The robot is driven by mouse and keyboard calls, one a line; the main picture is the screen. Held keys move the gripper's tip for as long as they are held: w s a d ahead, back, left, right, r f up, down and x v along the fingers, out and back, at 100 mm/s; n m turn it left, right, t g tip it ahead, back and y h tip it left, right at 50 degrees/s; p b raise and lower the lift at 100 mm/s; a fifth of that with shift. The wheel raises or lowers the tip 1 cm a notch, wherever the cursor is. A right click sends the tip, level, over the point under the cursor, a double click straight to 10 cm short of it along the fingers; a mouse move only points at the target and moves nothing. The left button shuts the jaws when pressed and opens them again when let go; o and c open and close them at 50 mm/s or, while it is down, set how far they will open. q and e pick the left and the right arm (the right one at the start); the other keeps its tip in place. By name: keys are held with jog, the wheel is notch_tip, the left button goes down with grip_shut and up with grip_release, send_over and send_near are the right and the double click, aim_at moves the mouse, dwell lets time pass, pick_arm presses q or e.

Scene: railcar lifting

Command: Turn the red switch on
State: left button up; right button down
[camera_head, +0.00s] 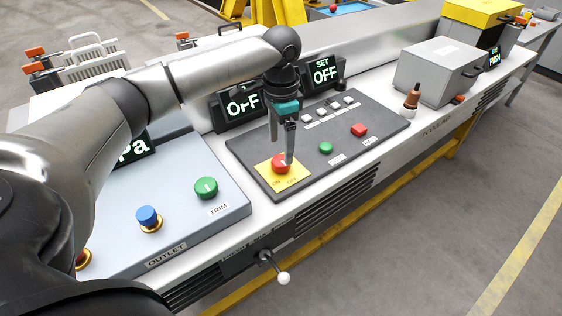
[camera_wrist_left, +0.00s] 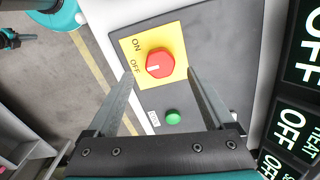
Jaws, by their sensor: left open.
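The red switch (camera_head: 280,163) is a round knob on a yellow plate (camera_head: 291,181) with ON and OFF printed on it, at the near left of a dark panel. In the left wrist view the red switch (camera_wrist_left: 160,63) has a white mark pointing toward the OFF label. My left gripper (camera_head: 281,150) points down over the switch. Its two fingers are apart, and in the left wrist view the left gripper (camera_wrist_left: 160,72) has the knob between the fingertips in the picture. I cannot tell whether the fingers touch it.
The dark panel (camera_head: 240,146) also has a green button (camera_head: 326,148), a red button (camera_head: 359,129) and several small white buttons. Displays reading OFF (camera_head: 324,72) stand behind. A blue knob (camera_head: 148,217) and a green knob (camera_head: 206,187) sit on the grey panel to the left.

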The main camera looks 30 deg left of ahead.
aim_at(281, 160)
pick_arm(q)
notch_tip(281, 160, down, 4)
jog(key=shift+b, duration=0.55)
jog(key=shift+f, duration=0.35)
jog(key=c, duration=1.4)
pick_arm(e)
jog(key=shift+w+d+f, duration=0.6)
jog(key=shift+w+d, duration=0.1)
jog(key=shift+w, duration=0.15)
